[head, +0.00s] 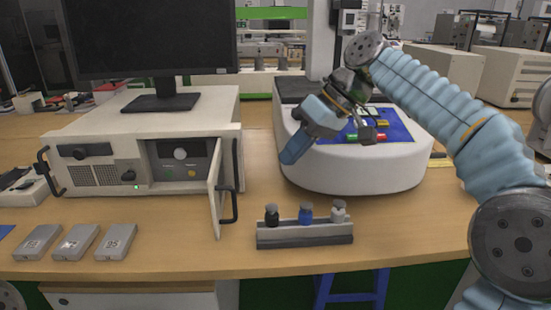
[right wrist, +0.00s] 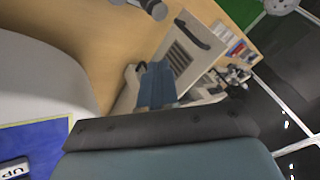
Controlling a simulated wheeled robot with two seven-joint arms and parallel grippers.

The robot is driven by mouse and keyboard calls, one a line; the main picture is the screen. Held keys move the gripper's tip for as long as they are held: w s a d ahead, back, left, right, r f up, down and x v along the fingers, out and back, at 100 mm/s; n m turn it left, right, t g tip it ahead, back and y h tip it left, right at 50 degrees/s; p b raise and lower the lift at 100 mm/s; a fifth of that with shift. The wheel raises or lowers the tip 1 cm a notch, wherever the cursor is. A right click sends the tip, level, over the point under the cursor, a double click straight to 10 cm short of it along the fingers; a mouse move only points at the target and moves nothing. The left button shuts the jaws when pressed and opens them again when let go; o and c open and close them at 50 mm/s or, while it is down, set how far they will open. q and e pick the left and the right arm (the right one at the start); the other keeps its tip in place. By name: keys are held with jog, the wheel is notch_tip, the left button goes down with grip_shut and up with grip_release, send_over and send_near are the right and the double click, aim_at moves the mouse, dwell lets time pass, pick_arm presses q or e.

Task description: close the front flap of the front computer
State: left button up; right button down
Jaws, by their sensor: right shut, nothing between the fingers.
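The front computer (head: 84,130) is a cream case at the left of the bench, under a black monitor. Its front flap (head: 214,190) stands swung open towards me, hinged at the right of the bay, with a dark handle (head: 233,192) beside it. The open bay shows a dark panel (head: 180,160) with a round knob. My right gripper (head: 288,155) is shut and empty, in the air to the right of the flap and apart from it. Its blue fingers (right wrist: 157,85) show together in the right wrist view. My left gripper is not in view.
A white rounded machine (head: 345,172) with a blue top panel stands behind my right gripper. A grey rack (head: 304,235) with several small bottles sits at the bench front. Several grey boxes (head: 76,241) lie before the computer. Bare bench shows between flap and rack.

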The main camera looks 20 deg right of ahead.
jog(key=a+f, duration=0.4)
jog(key=a, duration=0.1)
jog(key=a+f+b, duration=0.1)
jog(key=a+f, duration=0.1)
jog(key=shift+w+a+f, duration=0.25)
jog(key=shift+w+f, duration=0.1)
jog(key=shift+w, duration=0.05)
jog(key=shift+s+a, duration=0.15)
jog(key=shift+a, duration=0.35)
jog(key=shift+a, duration=0.1)
